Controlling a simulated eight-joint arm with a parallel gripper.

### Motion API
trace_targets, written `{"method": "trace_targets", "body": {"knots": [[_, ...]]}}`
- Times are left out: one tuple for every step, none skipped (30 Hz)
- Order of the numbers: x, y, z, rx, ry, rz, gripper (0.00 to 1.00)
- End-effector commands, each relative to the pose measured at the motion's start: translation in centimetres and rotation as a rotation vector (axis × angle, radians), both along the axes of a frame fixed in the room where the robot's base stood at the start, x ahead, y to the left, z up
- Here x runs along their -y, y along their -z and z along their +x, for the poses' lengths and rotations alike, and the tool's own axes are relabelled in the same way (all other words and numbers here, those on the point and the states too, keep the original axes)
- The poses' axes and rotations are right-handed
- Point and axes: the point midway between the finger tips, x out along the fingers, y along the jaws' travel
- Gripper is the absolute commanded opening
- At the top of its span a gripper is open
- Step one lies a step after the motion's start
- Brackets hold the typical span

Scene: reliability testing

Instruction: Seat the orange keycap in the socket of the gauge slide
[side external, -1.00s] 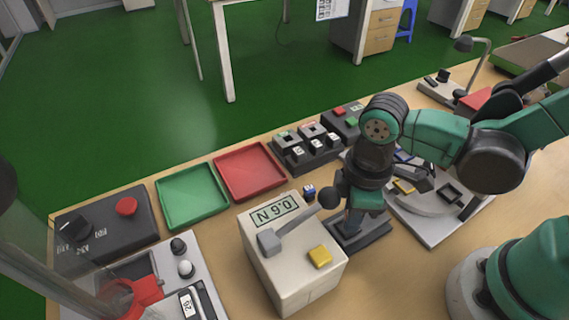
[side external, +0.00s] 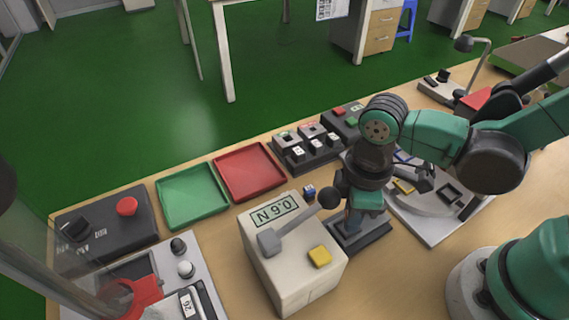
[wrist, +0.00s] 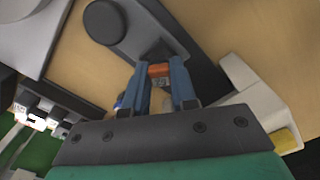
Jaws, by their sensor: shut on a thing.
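The orange keycap (wrist: 159,70) shows between the blue fingertips of my gripper (wrist: 160,80) in the wrist view. My gripper is shut on it. The keycap sits right over the dark grey slide base (wrist: 182,22), near a dark block on it; whether it touches the socket cannot be told. In the side view my gripper (side external: 352,222) points down at the dark base (side external: 372,239), just right of the white gauge box. The keycap and the socket are hidden there by my gripper.
The white gauge box (side external: 283,282) with a 0.6 N display, a lever and a yellow button stands close to the left of my gripper. A small blue cube (side external: 309,192) lies behind it. Red (side external: 283,178) and green (side external: 224,208) trays lie further left. A white fixture (side external: 430,236) stands at right.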

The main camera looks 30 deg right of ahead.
Motion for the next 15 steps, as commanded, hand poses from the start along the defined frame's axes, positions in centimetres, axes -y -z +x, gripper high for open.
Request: {"method": "trace_targets", "body": {"knots": [[0.00,0.07,0.00,0.000,0.000,0.000,0.00],[0.00,0.11,0.00,0.000,0.000,0.000,0.00],[0.00,0.17,0.00,0.000,0.000,0.000,0.00],[0.00,0.22,0.00,0.000,0.000,0.000,0.00],[0.00,0.26,0.00,0.000,0.000,0.000,0.00],[0.00,0.32,0.01,0.000,0.000,0.000,0.00],[-0.01,0.37,0.02,0.000,0.000,0.000,0.00],[-0.01,0.41,0.02,0.000,0.000,0.000,0.00],[-0.01,0.47,0.02,0.000,0.000,0.000,0.00],[0.00,0.52,0.01,0.000,0.000,0.000,0.00],[-0.01,0.57,0.01,0.000,0.000,0.000,0.00],[-0.01,0.63,0.01,0.000,0.000,0.000,0.00],[-0.01,0.67,0.01,0.000,0.000,0.000,0.00],[0.00,0.71,0.01,0.000,0.000,0.000,0.00],[-0.01,0.77,0.02,0.000,0.000,0.000,0.00]]}}
